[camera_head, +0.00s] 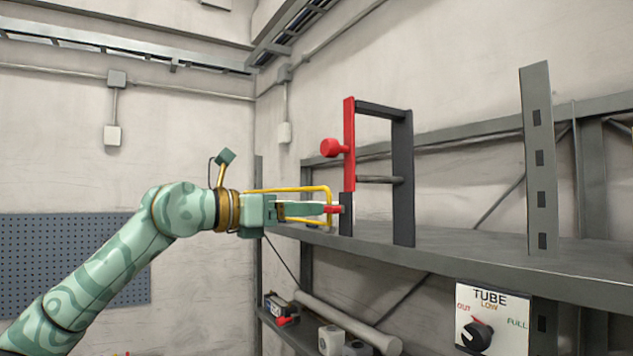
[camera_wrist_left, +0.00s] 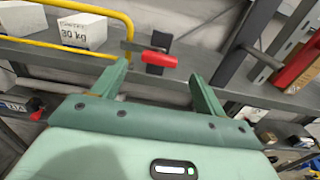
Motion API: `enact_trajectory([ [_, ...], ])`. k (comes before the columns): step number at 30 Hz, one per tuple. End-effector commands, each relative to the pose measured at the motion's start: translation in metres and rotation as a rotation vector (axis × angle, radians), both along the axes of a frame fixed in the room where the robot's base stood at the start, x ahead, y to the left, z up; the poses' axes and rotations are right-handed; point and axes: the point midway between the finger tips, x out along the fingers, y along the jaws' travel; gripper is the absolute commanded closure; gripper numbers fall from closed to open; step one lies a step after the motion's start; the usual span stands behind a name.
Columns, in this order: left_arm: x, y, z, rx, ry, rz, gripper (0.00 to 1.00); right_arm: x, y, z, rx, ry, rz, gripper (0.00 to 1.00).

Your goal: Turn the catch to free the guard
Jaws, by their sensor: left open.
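The catch (camera_head: 334,210) is a short red handle at the shelf's edge. In the left wrist view the catch (camera_wrist_left: 158,59) lies crosswise on a dark mount. The yellow tube frame, which looks like the guard (camera_head: 290,189), stands beside it; in the wrist view the guard (camera_wrist_left: 95,12) passes left of the catch. My left gripper (camera_head: 321,209) points at the catch. In the wrist view the open left gripper (camera_wrist_left: 158,78) has its fingertips on either side of the catch, just short of it, with nothing held. Part of the guard is hidden behind the gripper. My right gripper is not in view.
A dark upright frame with a red bar and red knob (camera_head: 332,147) stands right of the catch. A white box marked 30 kg (camera_wrist_left: 82,31) sits behind the guard. The shelf (camera_head: 450,258) runs right. A TUBE dial panel (camera_head: 494,316) hangs below.

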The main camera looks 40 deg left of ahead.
Motion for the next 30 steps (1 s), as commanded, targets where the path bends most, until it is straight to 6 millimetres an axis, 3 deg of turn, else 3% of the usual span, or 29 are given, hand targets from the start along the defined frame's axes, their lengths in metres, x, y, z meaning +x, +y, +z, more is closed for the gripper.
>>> enact_trajectory([
  [1,0.010,-0.003,0.007,-0.003,-0.001,-0.004,0.27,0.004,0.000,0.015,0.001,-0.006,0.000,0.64],
  [7,0.038,-0.011,0.003,-0.003,-0.001,-0.001,0.27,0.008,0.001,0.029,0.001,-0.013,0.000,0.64],
  [18,0.046,-0.013,-0.001,-0.001,-0.001,0.001,0.27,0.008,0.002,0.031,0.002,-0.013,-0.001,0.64],
  [19,0.046,-0.013,-0.001,-0.001,-0.001,0.001,0.30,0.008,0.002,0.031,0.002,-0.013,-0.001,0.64],
  [24,0.046,-0.013,-0.001,0.000,-0.001,0.001,0.72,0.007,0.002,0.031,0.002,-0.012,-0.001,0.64],
  [30,0.045,-0.013,0.000,0.005,-0.002,0.001,0.72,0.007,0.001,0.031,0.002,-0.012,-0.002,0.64],
])
